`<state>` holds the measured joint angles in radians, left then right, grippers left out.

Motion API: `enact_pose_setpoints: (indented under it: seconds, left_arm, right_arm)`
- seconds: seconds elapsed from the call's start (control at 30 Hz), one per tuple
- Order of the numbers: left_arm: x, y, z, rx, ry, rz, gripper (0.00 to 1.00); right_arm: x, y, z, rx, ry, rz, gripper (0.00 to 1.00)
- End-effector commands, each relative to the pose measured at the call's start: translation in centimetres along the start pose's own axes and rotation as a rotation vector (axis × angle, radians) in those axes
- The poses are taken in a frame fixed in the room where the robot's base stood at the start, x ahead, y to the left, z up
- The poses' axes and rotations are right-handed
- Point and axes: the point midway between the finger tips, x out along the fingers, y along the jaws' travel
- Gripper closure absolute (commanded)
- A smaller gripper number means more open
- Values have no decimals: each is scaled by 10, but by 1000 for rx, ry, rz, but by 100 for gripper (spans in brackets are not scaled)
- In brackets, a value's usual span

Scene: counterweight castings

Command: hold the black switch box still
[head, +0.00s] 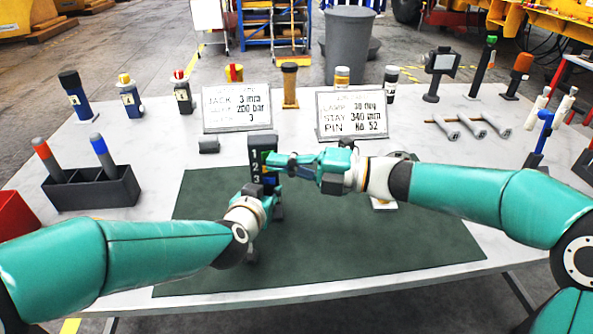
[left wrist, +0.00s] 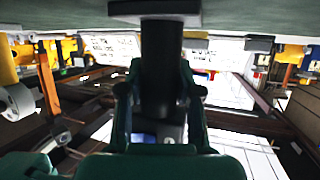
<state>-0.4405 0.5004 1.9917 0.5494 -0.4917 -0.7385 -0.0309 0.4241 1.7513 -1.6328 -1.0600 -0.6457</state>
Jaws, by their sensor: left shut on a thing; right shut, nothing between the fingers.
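The black switch box (head: 258,150) stands upright near the back edge of the green mat, with white numbers 1, 2 and 3 down its face and coloured parts beside them. My left gripper (head: 268,190) is at its lower part. In the left wrist view, which looks upside down, the left gripper (left wrist: 158,95) is shut around a dark round post (left wrist: 160,55) with a wide dark foot. My right gripper (head: 277,161) is shut and empty, its tips at the front of the box; whether they touch it I cannot tell. The grippers hide part of the box's face.
The green mat (head: 370,245) lies on a white table (head: 150,165). Two sign boards (head: 237,108) (head: 352,115) stand behind the box. A black holder (head: 95,190) with two coloured handles stands left. Several coloured tools line the back.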

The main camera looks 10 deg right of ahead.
Motion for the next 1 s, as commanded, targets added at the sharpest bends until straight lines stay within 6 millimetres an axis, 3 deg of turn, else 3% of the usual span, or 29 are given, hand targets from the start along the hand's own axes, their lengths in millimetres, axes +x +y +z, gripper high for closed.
enact_pose_setpoints:
  seconds: [1.0]
  left_arm:
    - [0,2,-1,5,1,3,100]
  right_arm:
    - [14,0,4,1,-111,0,100]
